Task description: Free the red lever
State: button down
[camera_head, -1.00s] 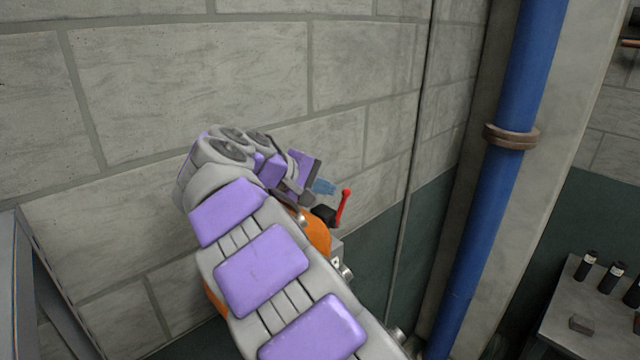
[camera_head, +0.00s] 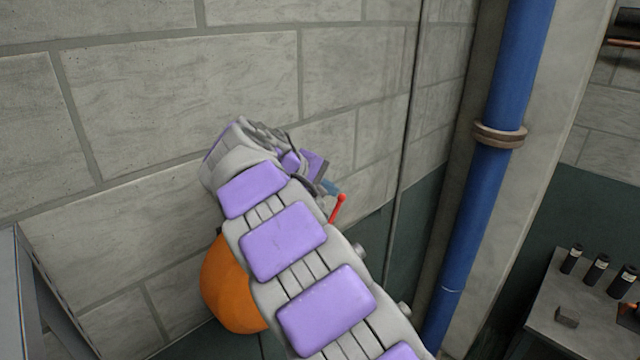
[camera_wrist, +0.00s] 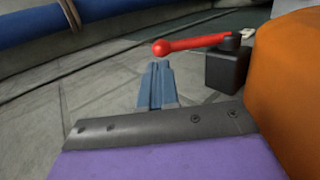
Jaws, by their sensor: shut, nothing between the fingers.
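The red lever (camera_wrist: 190,44) shows in the wrist view as a red handle with a rounded knob at its left end. Its right end joins a dark block (camera_wrist: 227,68) beside an orange rounded body (camera_wrist: 290,85). My gripper (camera_wrist: 158,66) has its blue fingers shut and empty, with the tips just below the knob in the picture; I cannot tell whether they touch it. In the head view the red lever (camera_head: 337,208) shows to the right of my arm, close to my gripper (camera_head: 330,187). The dark block is hidden there by my arm.
The orange body (camera_head: 230,285) shows left of my arm. A block wall (camera_head: 180,90) stands behind. A blue vertical pipe (camera_head: 490,190) stands to the right. A bench (camera_head: 545,320) at the lower right holds several dark bottles (camera_head: 597,270).

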jog(key=shift+w+d+f, duration=0.1)
jog(key=shift+d+f, duration=0.3)
jog(key=shift+f, duration=0.1)
dwell(0.7)
jog(key=shift+d, duration=0.15)
jog(key=p+v, duration=0.3)
jog(key=v, duration=1.4)
jog(key=shift+a, duration=0.35)
jog(key=shift+d, duration=0.15)
